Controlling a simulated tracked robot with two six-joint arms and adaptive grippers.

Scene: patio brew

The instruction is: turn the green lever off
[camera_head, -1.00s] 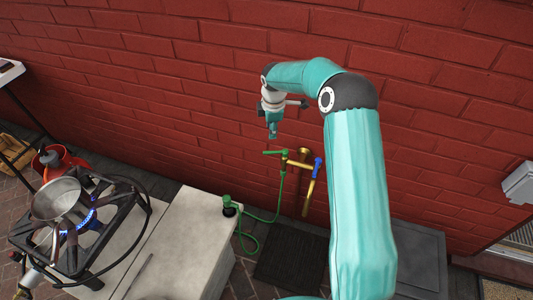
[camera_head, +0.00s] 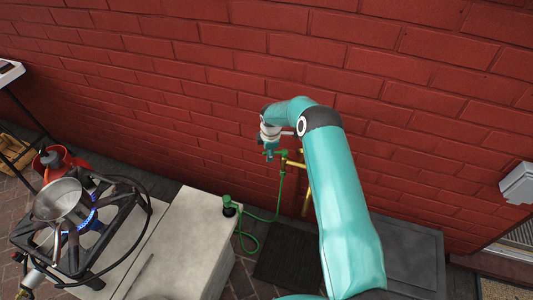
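The green lever (camera_head: 281,154) is on the brass tap (camera_head: 295,164) on the red brick wall, and only a small part of it shows. A green hose (camera_head: 279,195) hangs from the tap. My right gripper (camera_head: 269,156) is right at the lever, pointing down and partly overlapping it in the picture. Its fingers are too small to tell whether they are open or shut, or whether they touch the lever. My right arm hides the blue lever beside the brass pipe (camera_head: 307,195). My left gripper is not in view.
A pale counter (camera_head: 190,235) stands below left, with a green nozzle (camera_head: 228,202) at its corner. Further left, a pot (camera_head: 60,200) sits on a burner (camera_head: 85,240) with a blue flame. A dark mat (camera_head: 285,262) lies on the floor. A grey box (camera_head: 405,255) is at right.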

